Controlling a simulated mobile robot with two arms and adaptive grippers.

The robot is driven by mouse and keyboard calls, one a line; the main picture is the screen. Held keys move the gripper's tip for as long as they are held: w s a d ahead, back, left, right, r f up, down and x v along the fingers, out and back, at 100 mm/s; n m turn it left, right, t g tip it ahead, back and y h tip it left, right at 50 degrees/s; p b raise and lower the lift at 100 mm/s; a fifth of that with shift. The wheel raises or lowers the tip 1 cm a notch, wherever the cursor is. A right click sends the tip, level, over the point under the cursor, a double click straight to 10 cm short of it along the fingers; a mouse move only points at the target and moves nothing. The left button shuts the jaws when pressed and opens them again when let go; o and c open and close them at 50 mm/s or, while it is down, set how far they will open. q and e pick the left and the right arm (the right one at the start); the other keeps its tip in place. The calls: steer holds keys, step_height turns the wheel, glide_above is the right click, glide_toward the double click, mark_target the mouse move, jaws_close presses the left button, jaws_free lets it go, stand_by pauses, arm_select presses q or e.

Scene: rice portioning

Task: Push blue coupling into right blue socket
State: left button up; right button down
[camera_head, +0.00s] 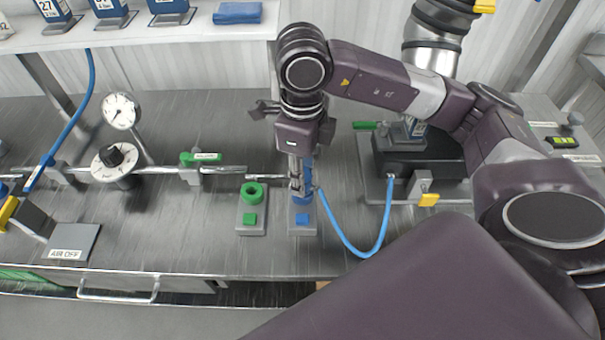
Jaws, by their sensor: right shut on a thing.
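My right gripper (298,178) points down over the blue socket, shut on the blue coupling (308,172), which is partly hidden by the fingers. The blue socket (303,200) stands upright on a small grey base with a blue square, and its top is mostly covered by the gripper. The coupling is at or just above the socket's mouth; I cannot tell how deep it sits. A blue hose (352,252) loops from the coupling toward the right. My left gripper is not in view.
A green ring socket (252,193) stands close on the left. A dark scale-like unit (415,163) stands to the right. The front bench strip is clear.

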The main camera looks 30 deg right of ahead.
steer(key=shift+f, duration=0.2)
steer(key=c, duration=1)
jaws_free()
steer(key=shift+r, duration=0.15)
steer(key=shift+r+p, duration=1.85)
steer(key=shift+r, duration=1.1)
